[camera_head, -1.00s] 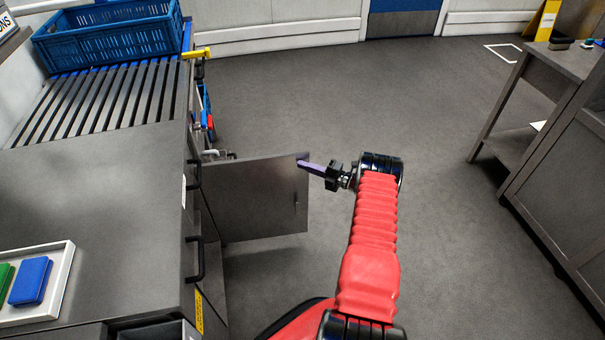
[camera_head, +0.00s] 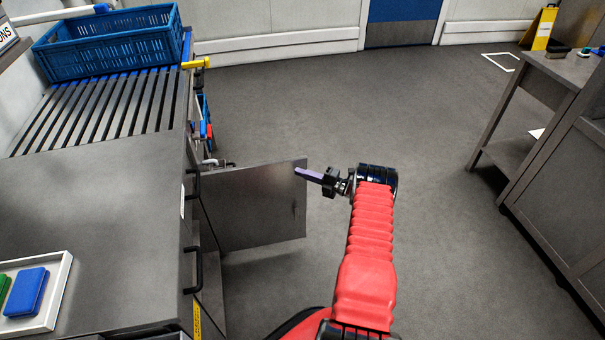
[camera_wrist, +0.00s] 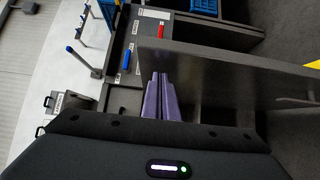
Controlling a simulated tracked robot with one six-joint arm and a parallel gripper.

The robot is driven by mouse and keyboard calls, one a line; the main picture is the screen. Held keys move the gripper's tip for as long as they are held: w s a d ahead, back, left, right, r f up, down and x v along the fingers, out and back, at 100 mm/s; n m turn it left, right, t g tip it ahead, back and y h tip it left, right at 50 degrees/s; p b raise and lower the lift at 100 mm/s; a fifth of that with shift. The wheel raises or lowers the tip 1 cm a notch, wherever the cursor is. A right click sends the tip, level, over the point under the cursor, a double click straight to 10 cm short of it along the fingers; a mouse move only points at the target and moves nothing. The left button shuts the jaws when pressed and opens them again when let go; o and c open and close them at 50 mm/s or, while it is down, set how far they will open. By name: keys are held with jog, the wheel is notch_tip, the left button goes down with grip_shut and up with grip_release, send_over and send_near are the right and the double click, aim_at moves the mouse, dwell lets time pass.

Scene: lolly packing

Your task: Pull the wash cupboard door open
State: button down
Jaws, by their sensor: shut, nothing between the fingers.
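The wash cupboard door (camera_head: 255,205) is a flat grey metal panel. It stands swung out from the cupboard front, roughly square to it, over the floor. My gripper (camera_head: 297,171) is at the door's free outer edge, near its top corner. Its purple fingers are together with nothing between them. In the wrist view the fingers (camera_wrist: 160,98) lie beside the door panel (camera_wrist: 220,75). I cannot tell whether they touch it. The cupboard inside is mostly hidden behind the door.
The grey counter (camera_head: 110,190) runs along the left, with black bar handles (camera_head: 196,272) on its front. A blue crate (camera_head: 110,42) stands on the slatted top. A grey workbench (camera_head: 560,150) stands on the right. The floor between is clear.

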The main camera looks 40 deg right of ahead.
jog(key=d+v, duration=0.1)
jog(key=v, duration=1)
jog(key=shift+w+d, duration=0.25)
jog(key=shift+d, duration=0.05)
dwell(0.5)
